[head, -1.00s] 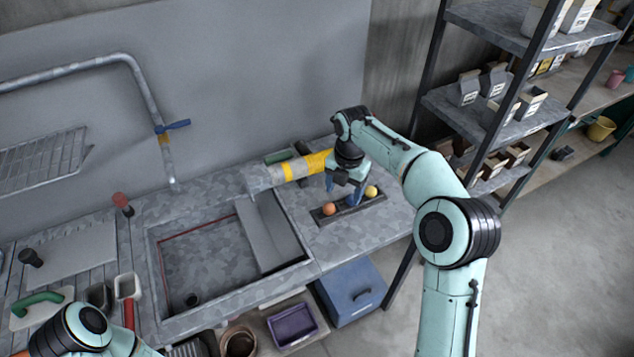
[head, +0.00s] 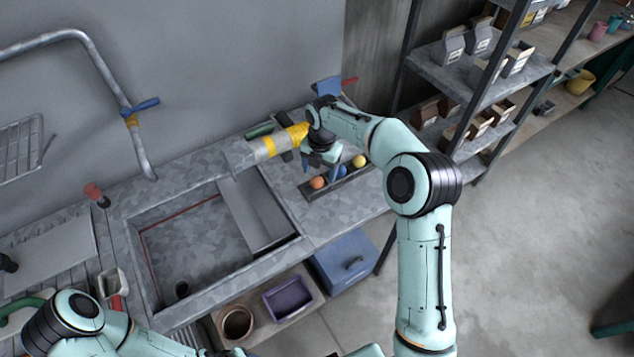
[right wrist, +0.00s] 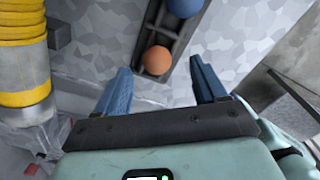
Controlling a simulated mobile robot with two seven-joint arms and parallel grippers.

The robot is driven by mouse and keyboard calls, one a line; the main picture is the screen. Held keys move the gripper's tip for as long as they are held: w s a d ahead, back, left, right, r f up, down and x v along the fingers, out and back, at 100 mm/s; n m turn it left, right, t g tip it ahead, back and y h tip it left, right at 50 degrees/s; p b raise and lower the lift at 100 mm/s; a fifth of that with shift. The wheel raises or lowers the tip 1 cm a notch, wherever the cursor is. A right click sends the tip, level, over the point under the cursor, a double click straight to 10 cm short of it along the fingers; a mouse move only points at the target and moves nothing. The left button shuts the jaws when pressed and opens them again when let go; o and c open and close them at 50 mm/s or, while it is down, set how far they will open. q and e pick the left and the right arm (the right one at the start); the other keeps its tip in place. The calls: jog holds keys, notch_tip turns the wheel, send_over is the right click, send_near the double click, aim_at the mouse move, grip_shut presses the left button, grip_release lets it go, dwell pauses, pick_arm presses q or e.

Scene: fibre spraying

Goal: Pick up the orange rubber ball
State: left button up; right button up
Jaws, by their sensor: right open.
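The orange rubber ball (head: 317,183) sits at the left end of a dark narrow rack (head: 347,186) on the counter. It also shows in the right wrist view (right wrist: 157,60), just beyond the fingertips and between them in the picture, apart from both. My right gripper (right wrist: 163,80) is open and empty, with its two blue fingers spread. In the head view my right gripper (head: 318,160) hangs over the rack, close behind the orange ball. My left arm shows at the lower left, but its gripper cannot be made out.
A blue ball (head: 341,171) and a yellow ball (head: 359,160) share the rack. A yellow-and-grey cylinder (head: 272,146) lies close to the left of my right gripper. A sink (head: 195,245) is further left. A shelf unit (head: 480,75) stands at the right.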

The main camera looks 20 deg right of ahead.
aim_at(317, 178)
jog(key=f, duration=0.4)
jog(key=shift+w+a, duration=0.15)
jog(key=shift+a, duration=0.15)
jog(key=c, duration=1.1)
jog(key=shift+r, duration=0.1)
